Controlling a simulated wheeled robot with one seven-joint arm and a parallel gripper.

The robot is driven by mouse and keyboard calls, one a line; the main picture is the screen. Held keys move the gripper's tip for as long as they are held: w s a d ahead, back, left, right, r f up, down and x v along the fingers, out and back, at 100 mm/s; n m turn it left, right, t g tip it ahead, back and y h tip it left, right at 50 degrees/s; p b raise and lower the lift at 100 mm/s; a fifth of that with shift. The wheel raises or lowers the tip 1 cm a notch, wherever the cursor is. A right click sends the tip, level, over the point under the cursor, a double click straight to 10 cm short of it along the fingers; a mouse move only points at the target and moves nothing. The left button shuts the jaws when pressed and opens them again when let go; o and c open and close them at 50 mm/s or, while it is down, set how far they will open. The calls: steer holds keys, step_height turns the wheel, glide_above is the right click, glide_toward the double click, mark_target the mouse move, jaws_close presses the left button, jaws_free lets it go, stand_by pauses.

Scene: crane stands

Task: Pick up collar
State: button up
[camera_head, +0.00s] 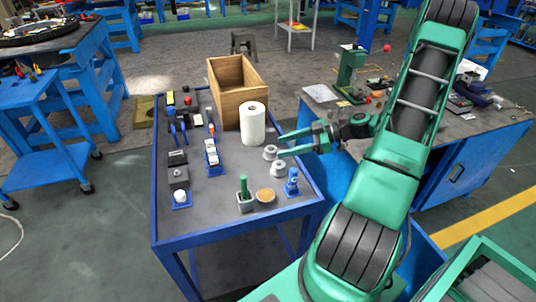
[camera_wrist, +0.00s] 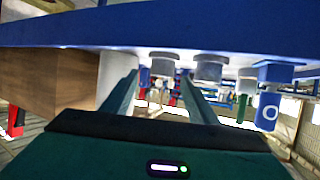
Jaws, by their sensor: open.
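Two small grey flanged collars lie on the blue-framed cart near its right edge: a far collar (camera_head: 270,153) and a near collar (camera_head: 278,169). My gripper (camera_head: 280,146) reaches in from the right, its two fingers apart and nothing held. Its fingertips are close to the far collar. In the wrist view the picture looks upside down; a grey collar (camera_wrist: 163,62) shows ahead between the finger ends (camera_wrist: 159,74), apart from them as far as I can tell. The other collar (camera_wrist: 209,67) is to its right, outside the fingers.
A white paper roll (camera_head: 252,124) and a wooden box (camera_head: 236,85) stand just beyond the collars. A blue part (camera_head: 292,183), a green-handled part (camera_head: 244,192) and a round tan disc (camera_head: 265,196) sit nearer. Several tools fill the cart's left side.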

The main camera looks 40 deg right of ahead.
mark_target(271, 151)
steer(key=shift+x, duration=3.15)
steer(key=shift+s+f, duration=0.1)
steer(key=shift+s, duration=0.05)
jaws_close()
